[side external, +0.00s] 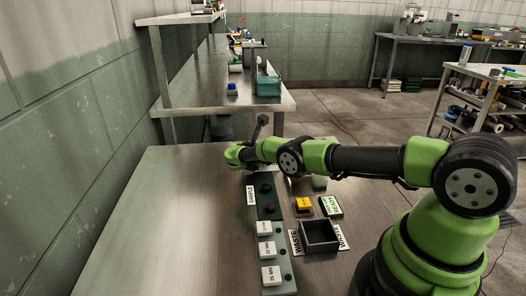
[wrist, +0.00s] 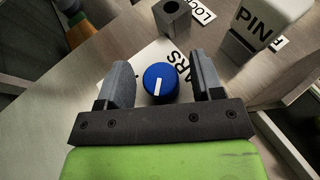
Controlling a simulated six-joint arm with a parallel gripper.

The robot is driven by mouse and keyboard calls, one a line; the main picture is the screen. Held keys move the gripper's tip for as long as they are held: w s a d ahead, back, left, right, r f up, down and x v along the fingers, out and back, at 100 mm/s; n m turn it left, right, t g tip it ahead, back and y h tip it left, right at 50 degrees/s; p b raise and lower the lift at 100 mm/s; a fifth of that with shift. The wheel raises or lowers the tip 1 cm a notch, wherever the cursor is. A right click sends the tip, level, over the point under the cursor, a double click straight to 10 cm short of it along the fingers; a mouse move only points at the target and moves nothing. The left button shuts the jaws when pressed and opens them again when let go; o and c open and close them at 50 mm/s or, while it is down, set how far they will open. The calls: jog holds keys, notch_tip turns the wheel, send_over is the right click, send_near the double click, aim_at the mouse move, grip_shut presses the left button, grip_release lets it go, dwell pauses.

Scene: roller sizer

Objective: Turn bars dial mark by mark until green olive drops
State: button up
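The bars dial (wrist: 160,84) is a round blue knob with a white mark, on a white plate (wrist: 144,56) whose lettering ends in "ARS". The mark points toward my palm, slightly left in the wrist view. My gripper (wrist: 160,72) is open, its fingers on either side of the dial with a gap on each side. In the side view my arm hides the dial and my fingers. Two dark purplish round things (side external: 267,188) lie on the dark strip labelled SAMPLE (side external: 251,196). I cannot make out a green olive.
A white PIN block (wrist: 262,24) and a grey block with a hole (wrist: 174,18) stand close to the dial. A dark open WASTE bin (side external: 320,236), a yellow button (side external: 304,203), a green READY sign (side external: 331,205) and white labelled blocks (side external: 271,275) share the bench. The bench's left side is clear.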

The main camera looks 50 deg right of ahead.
jog(key=shift+a, duration=0.1)
jog(key=v, duration=0.9)
jog(key=shift+s+a+r, duration=0.1)
jog(key=shift+a+r, duration=0.05)
jog(key=shift+a, duration=0.2)
